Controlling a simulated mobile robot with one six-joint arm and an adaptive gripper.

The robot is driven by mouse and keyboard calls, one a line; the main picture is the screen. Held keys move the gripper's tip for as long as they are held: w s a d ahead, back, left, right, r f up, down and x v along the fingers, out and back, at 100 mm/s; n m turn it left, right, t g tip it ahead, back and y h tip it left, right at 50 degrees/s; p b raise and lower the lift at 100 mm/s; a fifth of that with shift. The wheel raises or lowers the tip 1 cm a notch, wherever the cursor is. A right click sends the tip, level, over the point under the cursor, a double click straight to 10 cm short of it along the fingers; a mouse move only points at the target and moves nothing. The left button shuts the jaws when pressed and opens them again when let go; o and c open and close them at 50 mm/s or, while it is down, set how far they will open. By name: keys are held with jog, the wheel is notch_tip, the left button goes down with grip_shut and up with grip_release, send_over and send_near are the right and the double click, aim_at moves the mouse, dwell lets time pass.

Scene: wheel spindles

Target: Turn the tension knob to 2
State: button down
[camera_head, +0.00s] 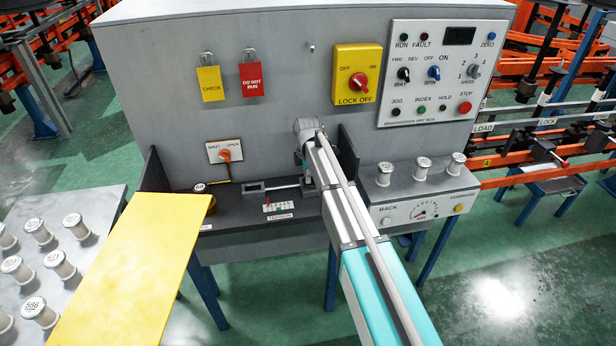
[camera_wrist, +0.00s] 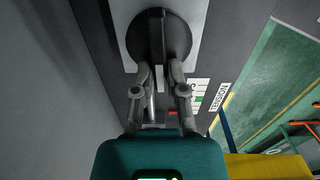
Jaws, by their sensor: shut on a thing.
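The tension knob (camera_wrist: 172,30) is a dark round knob with a raised bar across it, on a pale plate in the wrist view. My gripper (camera_wrist: 161,68) is shut on its bar, with one finger on each side of the lower end. In the head view my arm hides the knob and the fingers. The tension scale (camera_head: 278,207) is a white strip with small marks, above the TENSION label (camera_head: 281,217). It also shows partly in the wrist view (camera_wrist: 199,92). A red pointer (camera_head: 267,198) stands near its left end; I cannot read its exact number.
Dark side walls (camera_head: 347,155) flank the work recess. A yellow panel (camera_head: 135,260) stands at the left front. Spindles (camera_head: 422,168) stand on the gauge box at right. A SHUT/OPEN lever (camera_head: 225,156) and a yellow lock-off switch (camera_head: 357,75) are on the grey panel.

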jog(key=shift+w+m, duration=0.2)
jog(key=shift+m, duration=0.3)
